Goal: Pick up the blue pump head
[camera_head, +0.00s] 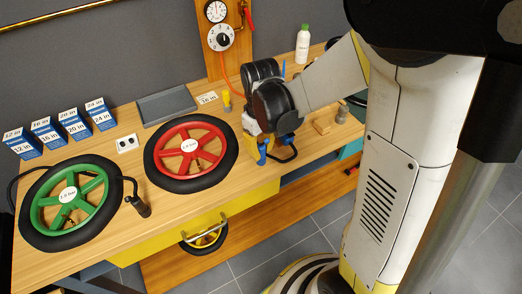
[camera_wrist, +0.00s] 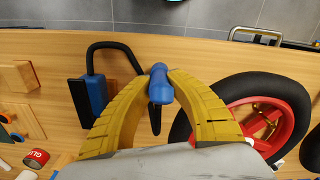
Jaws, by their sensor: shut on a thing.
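The blue pump head (camera_wrist: 160,86) sits between the yellow fingertips of my gripper (camera_wrist: 159,77) in the wrist view. My gripper is shut on it. In the head view the blue pump head (camera_head: 262,153) shows just below my gripper (camera_head: 258,143), near the table's front edge. A black hose (camera_wrist: 118,46) arches from beside a blue and black block (camera_wrist: 92,96) towards the pump head. Part of the hose near the fingers is hidden, and I cannot tell how far the head is off the table.
A red wheel (camera_head: 158,158) lies close to the left of my gripper. A green wheel (camera_head: 43,212) lies further left. A wooden block (camera_head: 324,123) and a white bottle (camera_head: 303,45) stand to the right. Size boxes (camera_head: 74,124) line the back left.

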